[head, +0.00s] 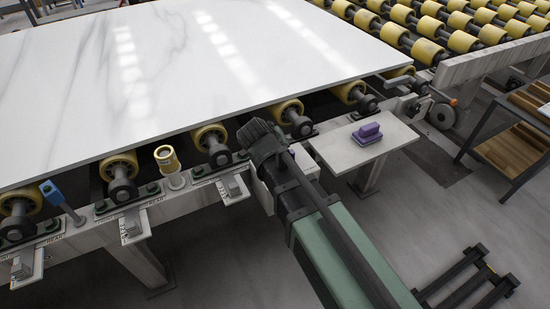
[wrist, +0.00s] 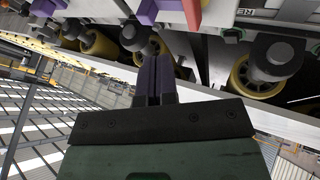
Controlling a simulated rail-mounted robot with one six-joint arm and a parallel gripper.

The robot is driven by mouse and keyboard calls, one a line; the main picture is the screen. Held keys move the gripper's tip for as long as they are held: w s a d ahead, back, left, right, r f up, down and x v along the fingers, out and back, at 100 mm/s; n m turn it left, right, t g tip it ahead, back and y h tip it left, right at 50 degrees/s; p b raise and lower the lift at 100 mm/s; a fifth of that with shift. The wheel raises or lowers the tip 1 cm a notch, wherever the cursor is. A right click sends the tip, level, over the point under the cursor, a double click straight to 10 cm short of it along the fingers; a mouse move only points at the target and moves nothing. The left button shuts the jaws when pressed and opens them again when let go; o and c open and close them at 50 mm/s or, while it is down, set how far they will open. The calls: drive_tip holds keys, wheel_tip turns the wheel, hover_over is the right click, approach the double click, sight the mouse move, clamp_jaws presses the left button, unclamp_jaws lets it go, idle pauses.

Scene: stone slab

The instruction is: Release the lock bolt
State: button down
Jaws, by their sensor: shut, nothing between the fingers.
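I cannot tell for sure which part is the lock bolt. In the wrist view, a purple piece (wrist: 148,11) and a red piece (wrist: 192,12) stand out from the pale frame just beyond my fingertips. My gripper (wrist: 153,62) is shut and empty, its two dark fingers together and pointing at these pieces. Whether the fingers touch them cannot be told. In the head view my arm's dark end is over the frame's front edge and hides these pieces and the fingertips.
A white marble slab (head: 200,75) lies on yellow rollers (head: 209,137). Along the front rail are a blue-headed post (head: 50,191), a yellow-topped post (head: 166,158) and labelled brackets (head: 131,225). A side table (head: 345,155) holds a purple block (head: 368,132). A shelf (head: 520,125) stands right.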

drive_tip(key=b+x, duration=0.8)
drive_tip(key=x, duration=0.2)
drive_tip(key=shift+s+f, duration=0.1)
drive_tip(key=shift+d, duration=0.1)
